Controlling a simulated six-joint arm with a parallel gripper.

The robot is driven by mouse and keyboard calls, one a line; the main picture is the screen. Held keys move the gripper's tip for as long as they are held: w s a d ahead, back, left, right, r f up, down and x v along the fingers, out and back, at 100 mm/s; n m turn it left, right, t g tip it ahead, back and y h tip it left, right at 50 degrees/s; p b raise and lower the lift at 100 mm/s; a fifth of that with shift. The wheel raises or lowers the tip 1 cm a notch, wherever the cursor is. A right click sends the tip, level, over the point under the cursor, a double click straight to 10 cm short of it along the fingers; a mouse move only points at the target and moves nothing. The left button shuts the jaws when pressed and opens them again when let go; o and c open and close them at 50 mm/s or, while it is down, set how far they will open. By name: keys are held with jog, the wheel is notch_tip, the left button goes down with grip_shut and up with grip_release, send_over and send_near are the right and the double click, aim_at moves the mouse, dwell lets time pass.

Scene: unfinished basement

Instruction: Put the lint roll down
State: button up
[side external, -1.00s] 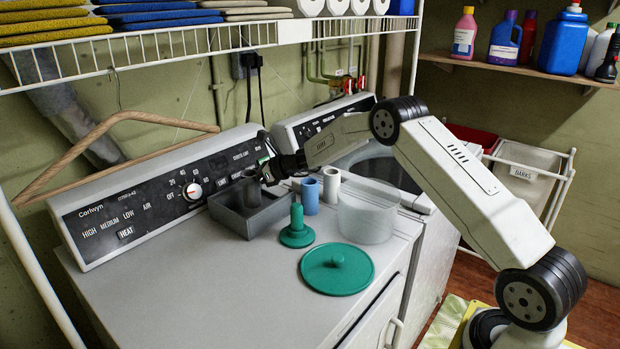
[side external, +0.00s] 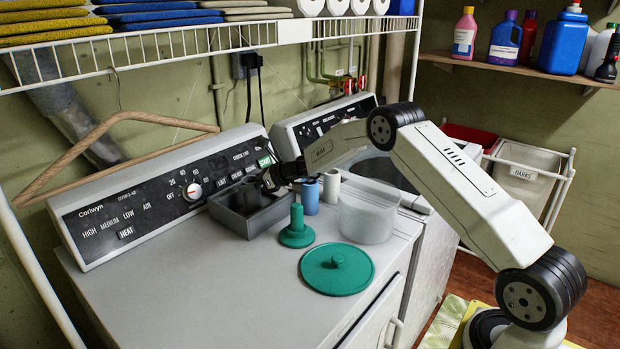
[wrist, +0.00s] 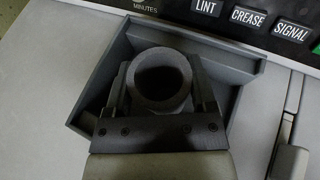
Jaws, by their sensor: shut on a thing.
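The lint roll, a short dark grey tube (side external: 250,194), stands upright inside the grey open tray (side external: 247,224) on top of the dryer. My gripper (side external: 266,183) reaches in from the right and is shut on the roll. In the wrist view, the roll's round rim (wrist: 137,92) sits between the two fingers of my gripper (wrist: 160,97), with the tray's walls (wrist: 226,82) around them. The roll's lower end is hidden, so I cannot tell whether it touches the tray floor.
A blue tube (side external: 310,197) and a pale grey tube (side external: 331,184) stand right of the tray. A green spindle (side external: 297,230), a green lid (side external: 337,272) and a clear tub (side external: 366,214) are nearby. The control panel (side external: 150,200) rises behind. The dryer's front left top is clear.

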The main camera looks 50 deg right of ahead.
jog(key=o, duration=1.3)
jog(key=shift+r, duration=0.1)
jog(key=shift+s+d+r, duration=0.1)
jog(key=shift+r, duration=0.5)
jog(key=v, duration=1.1)
jog(key=shift+s, duration=0.3)
jog(key=shift+d, duration=0.15)
